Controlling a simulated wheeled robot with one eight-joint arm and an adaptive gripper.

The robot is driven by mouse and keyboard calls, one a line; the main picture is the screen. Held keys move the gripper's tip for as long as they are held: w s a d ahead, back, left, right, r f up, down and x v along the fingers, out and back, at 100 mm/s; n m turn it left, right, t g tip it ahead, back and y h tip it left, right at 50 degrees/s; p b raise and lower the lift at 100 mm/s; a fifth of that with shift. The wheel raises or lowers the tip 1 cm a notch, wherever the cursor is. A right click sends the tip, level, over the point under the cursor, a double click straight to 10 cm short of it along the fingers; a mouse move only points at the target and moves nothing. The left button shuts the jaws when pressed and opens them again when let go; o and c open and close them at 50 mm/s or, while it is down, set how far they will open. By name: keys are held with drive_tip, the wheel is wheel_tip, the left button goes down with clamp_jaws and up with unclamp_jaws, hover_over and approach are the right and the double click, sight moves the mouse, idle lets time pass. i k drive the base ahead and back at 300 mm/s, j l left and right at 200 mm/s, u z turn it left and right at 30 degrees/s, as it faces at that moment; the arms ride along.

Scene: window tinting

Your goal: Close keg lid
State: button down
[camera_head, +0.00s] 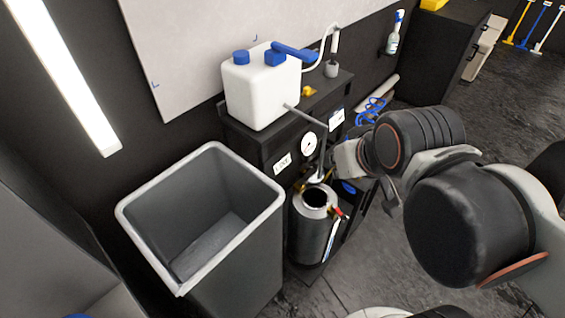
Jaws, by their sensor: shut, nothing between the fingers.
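The keg (311,232) is a grey metal cylinder standing upright on the low shelf of a dark stand. Its round top opening (316,197) shows dark, so the mouth is uncovered. I cannot clearly make out the lid; a thin grey rod rises behind the mouth. My gripper (333,170) reaches in from the right, just above and behind the keg's mouth. It is shut and holds nothing. Its fingertips are small and partly mixed with the dark stand, so I cannot tell whether they touch anything.
A large grey open bin (205,225) stands close left of the keg. Above the keg, the dark stand (255,140) carries a white jug (262,92) with blue caps and a round gauge (309,144). Open floor (355,285) lies in front and to the right.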

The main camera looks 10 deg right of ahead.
sight(307, 172)
drive_tip(key=k+l+u, duration=0.1)
drive_tip(key=l, duration=0.3)
drive_tip(key=k+l+u, duration=0.15)
drive_tip(key=l, duration=0.25)
drive_tip(key=k+l+u, duration=0.1)
drive_tip(key=l, duration=0.3)
drive_tip(key=k+l+u, duration=0.1)
drive_tip(key=l, duration=0.25)
drive_tip(key=k+l+u, duration=0.15)
drive_tip(key=l, duration=0.2)
drive_tip(key=k+l+u, duration=0.1)
drive_tip(key=k+l, duration=0.15)
drive_tip(key=l, duration=0.1)
